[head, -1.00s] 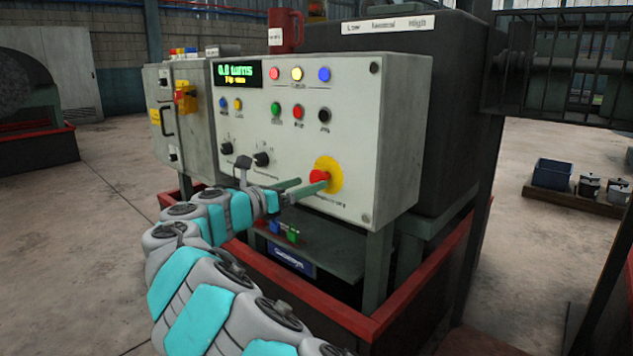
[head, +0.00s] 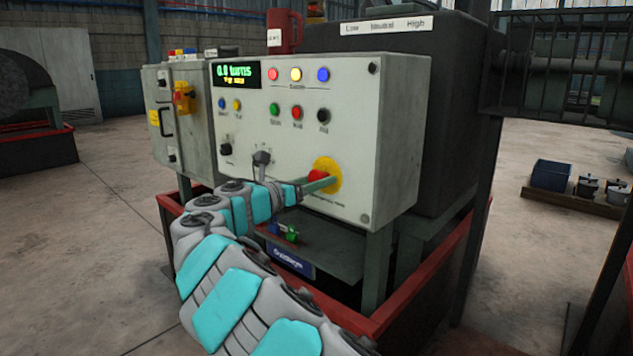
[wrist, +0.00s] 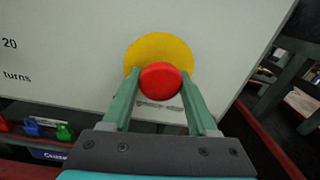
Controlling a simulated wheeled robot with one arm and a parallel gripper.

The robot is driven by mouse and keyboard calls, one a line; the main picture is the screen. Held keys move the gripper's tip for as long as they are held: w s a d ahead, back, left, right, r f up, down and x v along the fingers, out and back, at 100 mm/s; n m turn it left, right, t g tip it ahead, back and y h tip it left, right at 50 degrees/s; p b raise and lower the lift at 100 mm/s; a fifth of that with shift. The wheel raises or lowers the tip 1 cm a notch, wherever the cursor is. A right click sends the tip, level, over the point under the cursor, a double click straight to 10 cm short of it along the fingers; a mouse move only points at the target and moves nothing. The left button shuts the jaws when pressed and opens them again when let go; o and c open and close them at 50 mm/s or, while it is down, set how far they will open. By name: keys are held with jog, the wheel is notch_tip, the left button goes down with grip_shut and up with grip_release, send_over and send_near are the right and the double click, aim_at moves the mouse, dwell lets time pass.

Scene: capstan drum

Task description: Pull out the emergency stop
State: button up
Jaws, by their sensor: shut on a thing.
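The emergency stop is a red mushroom button (head: 316,176) on a yellow disc (head: 334,170), low on the right of the control panel's pale face. In the wrist view the red button (wrist: 161,79) sits between the tips of my two green fingers, with the yellow disc (wrist: 160,48) behind it. My gripper (head: 320,180) is at the button in the head view and covers part of it. My gripper (wrist: 161,90) is shut on the button, one finger at each side. The contact spots are partly hidden.
The control panel (head: 345,130) carries a green display, several coloured buttons and dark knobs. Below it are a shelf with small coloured padlocks (head: 291,234) and a red rail (head: 350,318). A dark box (head: 551,174) and pots stand at right.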

grip_shut()
dwell(0.5)
jog(key=shift+s+a+r+p, duration=0.2)
jog(key=shift+r+p, duration=0.05)
jog(key=shift+p, duration=0.5)
jog(key=shift+s+a+p, duration=0.2)
jog(key=shift+s+p, duration=0.05)
jog(key=shift+p, duration=0.55)
jog(key=shift+f, duration=0.3)
jog(key=o, duration=0.6)
grip_release()
jog(key=shift+s, duration=0.1)
jog(key=shift+a, duration=0.1)
jog(key=v, duration=0.8)
